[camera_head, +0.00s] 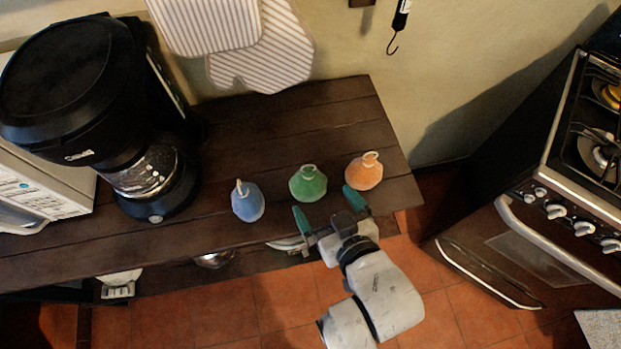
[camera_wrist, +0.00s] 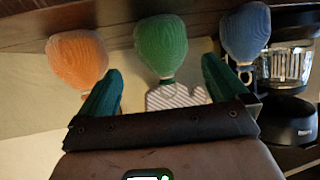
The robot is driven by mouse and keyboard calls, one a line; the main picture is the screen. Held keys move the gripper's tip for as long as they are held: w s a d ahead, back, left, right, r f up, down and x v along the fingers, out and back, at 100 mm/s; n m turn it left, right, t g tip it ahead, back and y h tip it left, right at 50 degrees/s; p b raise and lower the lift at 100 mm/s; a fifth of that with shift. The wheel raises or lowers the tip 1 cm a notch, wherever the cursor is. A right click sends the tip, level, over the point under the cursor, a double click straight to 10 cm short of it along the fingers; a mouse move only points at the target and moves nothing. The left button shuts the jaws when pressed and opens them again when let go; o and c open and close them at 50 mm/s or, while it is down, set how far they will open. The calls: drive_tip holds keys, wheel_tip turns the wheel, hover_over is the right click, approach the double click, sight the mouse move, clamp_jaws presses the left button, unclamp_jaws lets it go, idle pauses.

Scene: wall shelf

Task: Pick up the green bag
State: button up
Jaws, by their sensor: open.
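The green bag (camera_head: 308,184) stands on the dark wooden shelf between the blue bag (camera_head: 247,200) and the orange bag (camera_head: 364,171). Each bag has a small loop on top. My gripper (camera_head: 328,205) is open and empty at the shelf's front edge, just in front of the green bag. In the wrist view the green bag (camera_wrist: 161,46) shows in the gap between the fingers of my gripper (camera_wrist: 160,85), beyond the tips. The orange bag (camera_wrist: 78,59) is to the left and the blue bag (camera_wrist: 245,32) to the right there.
A black coffee maker (camera_head: 105,110) stands at the left of the shelf (camera_head: 290,125). Striped oven mitts (camera_head: 262,50) hang on the wall behind. A stove (camera_head: 560,190) stands at the right. The shelf behind the bags is clear.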

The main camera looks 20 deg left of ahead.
sight(316, 191)
drive_tip(key=x, duration=0.4)
drive_tip(key=shift+w+a+f, duration=0.1)
drive_tip(key=shift+w+a, duration=0.05)
drive_tip(key=shift+w, duration=0.1)
drive_tip(key=x, duration=0.2)
drive_tip(key=p+x, duration=0.1)
drive_tip(key=x, duration=0.1)
drive_tip(key=shift+a, duration=0.35)
drive_tip(key=shift+w+a+f, duration=0.1)
drive_tip(key=shift+w+a, duration=0.25)
drive_tip(key=c, duration=1.2)
